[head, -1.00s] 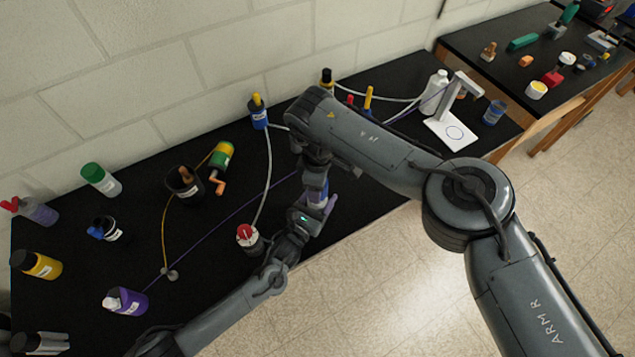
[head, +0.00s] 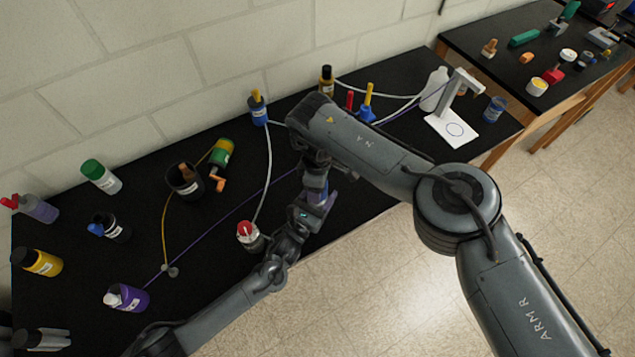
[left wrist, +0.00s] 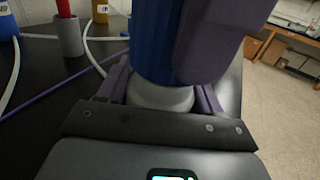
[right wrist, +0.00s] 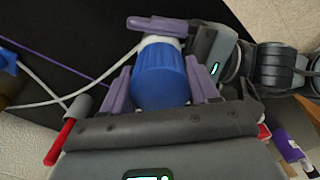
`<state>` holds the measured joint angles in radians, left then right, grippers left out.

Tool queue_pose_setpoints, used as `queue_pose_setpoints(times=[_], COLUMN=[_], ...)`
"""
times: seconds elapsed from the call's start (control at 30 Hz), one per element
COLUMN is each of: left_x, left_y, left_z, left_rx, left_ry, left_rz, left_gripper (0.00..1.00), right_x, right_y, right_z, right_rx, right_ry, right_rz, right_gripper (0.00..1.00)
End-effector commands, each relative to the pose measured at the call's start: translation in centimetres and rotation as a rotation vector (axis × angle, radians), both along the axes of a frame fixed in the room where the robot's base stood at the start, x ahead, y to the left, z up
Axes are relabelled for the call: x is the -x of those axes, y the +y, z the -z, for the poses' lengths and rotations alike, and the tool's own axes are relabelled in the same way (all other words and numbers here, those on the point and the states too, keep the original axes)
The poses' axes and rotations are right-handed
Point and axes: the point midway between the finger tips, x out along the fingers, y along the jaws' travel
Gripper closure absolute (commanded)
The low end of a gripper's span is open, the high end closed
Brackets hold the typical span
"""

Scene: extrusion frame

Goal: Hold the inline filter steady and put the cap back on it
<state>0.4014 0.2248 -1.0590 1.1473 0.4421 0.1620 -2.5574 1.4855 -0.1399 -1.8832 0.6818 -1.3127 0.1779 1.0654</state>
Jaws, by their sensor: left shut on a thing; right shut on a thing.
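The inline filter has a pale grey-white body (left wrist: 160,95), held between the fingers of my left gripper (left wrist: 162,88) in the left wrist view. A ribbed blue cap (right wrist: 160,78) sits between the purple fingers of my right gripper (right wrist: 158,85), which is shut on it. The cap (left wrist: 153,40) lies directly over the end of the body, in line with it and seemingly touching. I cannot tell how far it is seated. In the head view the two grippers meet near the bench's front edge, and my right arm hides part of them.
A red-topped clear jar (head: 249,236) stands close to my left wrist. White tubing (head: 268,170) and a purple line (head: 225,215) cross the black bench (head: 215,260). A blue bottle (head: 258,110) and a white-based stand (head: 452,128) are farther back. Several bottles stand at the left.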

Motion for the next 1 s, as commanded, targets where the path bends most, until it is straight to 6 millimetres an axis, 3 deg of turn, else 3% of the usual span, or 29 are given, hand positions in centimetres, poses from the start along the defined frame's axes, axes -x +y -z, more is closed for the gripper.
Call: queue_pose_setpoints(times=[1.0], left_x=[0.0], left_y=[0.01], left_z=[0.04], left_rx=[0.0], left_ry=[0.001], left_rz=[0.0], left_gripper=[0.9], right_x=[0.01], right_y=[-0.02], right_z=[1.02], right_rx=[0.0], right_ry=[0.0], right_rz=[0.001], right_gripper=[0.69])
